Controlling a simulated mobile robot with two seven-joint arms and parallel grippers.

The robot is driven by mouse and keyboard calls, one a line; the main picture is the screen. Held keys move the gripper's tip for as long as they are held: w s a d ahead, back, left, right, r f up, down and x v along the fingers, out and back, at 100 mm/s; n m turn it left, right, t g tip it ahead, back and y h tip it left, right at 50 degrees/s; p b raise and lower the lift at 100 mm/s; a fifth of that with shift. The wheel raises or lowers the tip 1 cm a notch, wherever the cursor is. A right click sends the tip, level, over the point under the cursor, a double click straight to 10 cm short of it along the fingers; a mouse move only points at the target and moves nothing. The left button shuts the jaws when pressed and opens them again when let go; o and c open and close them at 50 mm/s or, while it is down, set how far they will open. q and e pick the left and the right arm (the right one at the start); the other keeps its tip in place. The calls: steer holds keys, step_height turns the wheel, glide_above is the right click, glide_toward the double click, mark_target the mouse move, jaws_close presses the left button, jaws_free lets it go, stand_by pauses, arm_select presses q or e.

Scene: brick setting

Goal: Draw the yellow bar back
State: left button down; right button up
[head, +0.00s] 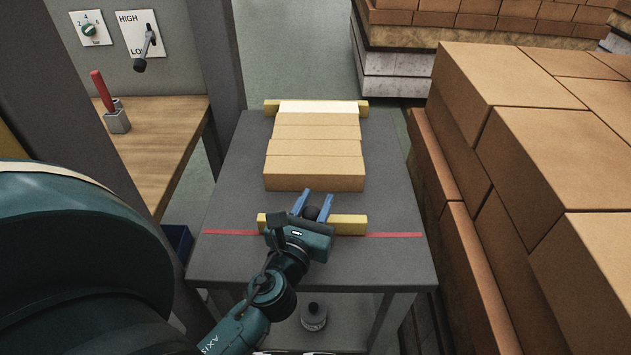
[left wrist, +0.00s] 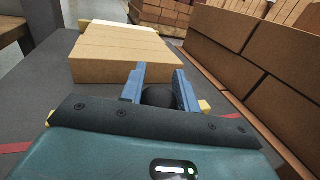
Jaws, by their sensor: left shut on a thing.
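The near yellow bar (head: 347,225) lies crosswise on the grey table (head: 392,262), at the red line (head: 395,235), which passes out of sight at the bar. My left gripper (head: 312,205) is over the bar's middle, its blue fingers shut on a round black knob (left wrist: 160,97) at the bar. In the left wrist view the bar's right end (left wrist: 205,106) shows past the fingers; my gripper body hides most of the rest. A row of several tan bricks (head: 315,165) lies beyond, with a gap between it and the bar. My right gripper is out of view.
A second yellow bar (head: 272,108) lies at the row's far end. Stacked bricks (head: 500,190) rise close to the table's right side. A wooden bench (head: 160,135) with a red-handled tool (head: 102,92) stands at left. A HIGH/LOW lever (head: 146,48) is on the panel behind.

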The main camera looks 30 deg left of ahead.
arm_select(q)
steer(key=shift+s+d+f, duration=0.15)
steer(key=shift+s+d, duration=0.4)
steer(key=shift+s, duration=0.3)
steer(key=c, duration=1.5)
jaws_free()
steer(key=o, duration=0.3)
steer(key=shift+s, duration=0.15)
steer(key=shift+o, duration=0.8)
